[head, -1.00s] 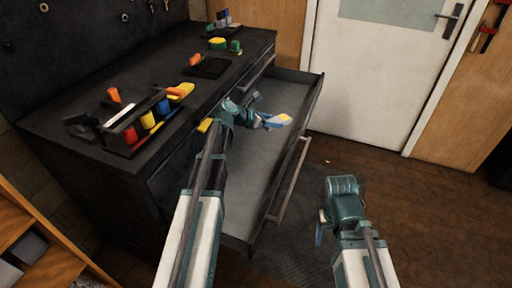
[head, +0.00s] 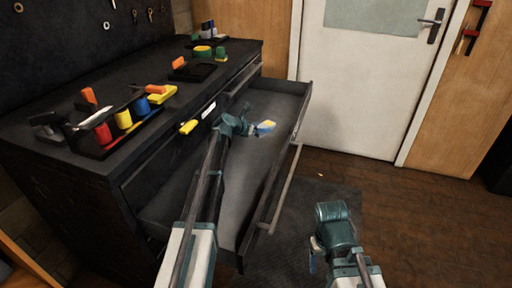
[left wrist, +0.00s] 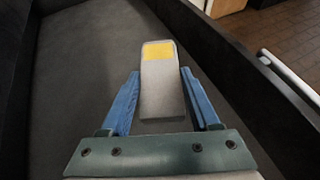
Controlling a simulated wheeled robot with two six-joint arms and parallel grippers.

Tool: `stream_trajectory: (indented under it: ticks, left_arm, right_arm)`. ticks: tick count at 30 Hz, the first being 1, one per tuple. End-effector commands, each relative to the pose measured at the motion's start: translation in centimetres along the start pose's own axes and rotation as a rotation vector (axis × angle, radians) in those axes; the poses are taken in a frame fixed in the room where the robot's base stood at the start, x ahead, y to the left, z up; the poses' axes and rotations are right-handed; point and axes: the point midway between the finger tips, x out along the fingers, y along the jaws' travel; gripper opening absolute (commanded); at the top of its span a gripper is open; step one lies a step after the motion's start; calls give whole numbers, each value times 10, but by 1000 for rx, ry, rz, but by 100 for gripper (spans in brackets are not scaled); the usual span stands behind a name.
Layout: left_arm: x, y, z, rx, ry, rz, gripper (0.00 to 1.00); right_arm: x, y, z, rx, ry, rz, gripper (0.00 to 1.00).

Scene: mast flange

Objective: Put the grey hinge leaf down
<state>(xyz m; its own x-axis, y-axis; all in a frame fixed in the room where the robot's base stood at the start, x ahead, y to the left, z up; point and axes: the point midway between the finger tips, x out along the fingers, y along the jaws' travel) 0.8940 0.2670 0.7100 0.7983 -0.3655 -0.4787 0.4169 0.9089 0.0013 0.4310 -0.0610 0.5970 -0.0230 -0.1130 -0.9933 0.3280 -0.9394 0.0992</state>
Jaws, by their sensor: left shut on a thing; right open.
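The grey hinge leaf (left wrist: 162,95) is a flat grey plate with a yellow patch at its far end. It lies between the two blue fingers of my left gripper (left wrist: 160,102), which is shut on it, and points away from the wrist. In the head view the leaf (head: 267,125) shows small at the tip of my left gripper (head: 257,130), within the outline of the open drawer (head: 240,190). I cannot tell whether the leaf touches the drawer floor. My right gripper (head: 313,258) is open and empty, right of the drawer; its fingers are partly hidden.
The drawer floor is bare around the leaf, with walls and a front handle (head: 275,190) to the right. The black cabinet top (head: 150,75) carries a rack with red, yellow and blue items (head: 124,118) and other small things. A white door (head: 350,100) stands behind.

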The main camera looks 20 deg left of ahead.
Motion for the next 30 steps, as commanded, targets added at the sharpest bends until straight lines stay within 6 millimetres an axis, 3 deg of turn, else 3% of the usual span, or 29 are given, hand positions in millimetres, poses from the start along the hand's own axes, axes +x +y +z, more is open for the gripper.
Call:
stream_trajectory:
  ticks: [1, 7, 16, 25, 30]
  left_arm:
    - [7, 0, -13, -1, -1, 0, 0]
    - [21, 0, -38, -1, -1, 0, 0]
    - [23, 0, -42, -1, -1, 0, 0]
    - [39, 0, -72, -1, -1, 0, 0]
    - [40, 0, -73, -1, -1, 0, 0]
  right_arm:
    - [15, -1, -1, 0, 0, 1, 72]
    - [43, -3, -3, -2, 0, 6, 72]
    - [48, -3, -3, -4, 1, 7, 72]
    - [81, -7, -5, -8, 2, 5, 72]
    - [82, -7, -6, -10, 3, 4, 72]
